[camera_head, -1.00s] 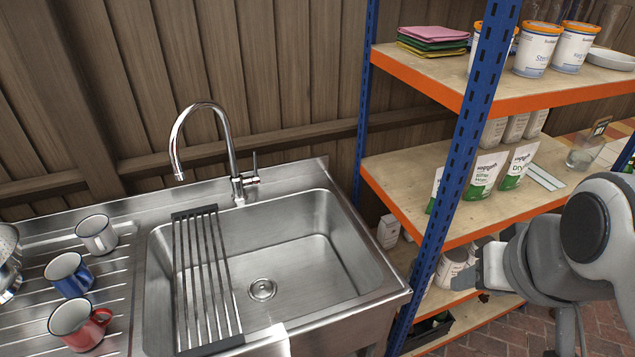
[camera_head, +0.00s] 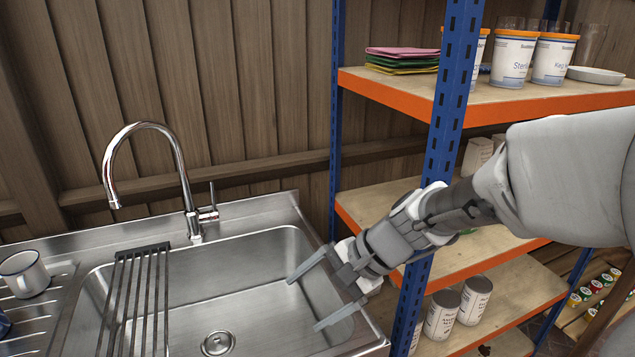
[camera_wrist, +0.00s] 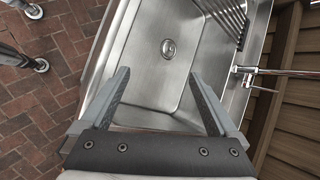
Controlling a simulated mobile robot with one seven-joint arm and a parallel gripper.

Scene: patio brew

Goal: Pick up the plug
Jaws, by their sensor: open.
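A round metal drain fitting (camera_head: 218,343) lies in the floor of the steel sink (camera_head: 255,262). I cannot tell whether a plug sits in it, and no separate plug is clear to see. The fitting also shows in the wrist view (camera_wrist: 168,48), beyond my fingertips and between their lines. My gripper (camera_head: 305,304) is open and empty over the right part of the sink. Its two spread fingers point into the basin in the wrist view (camera_wrist: 160,76), apart from the drain.
A slatted rack (camera_head: 135,305) spans the sink's left part. The curved tap (camera_head: 160,130) rises behind it. A white mug (camera_head: 24,273) stands on the left drainboard. The shelf's blue post (camera_head: 449,120) is close to my arm. The sink's right part is otherwise clear.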

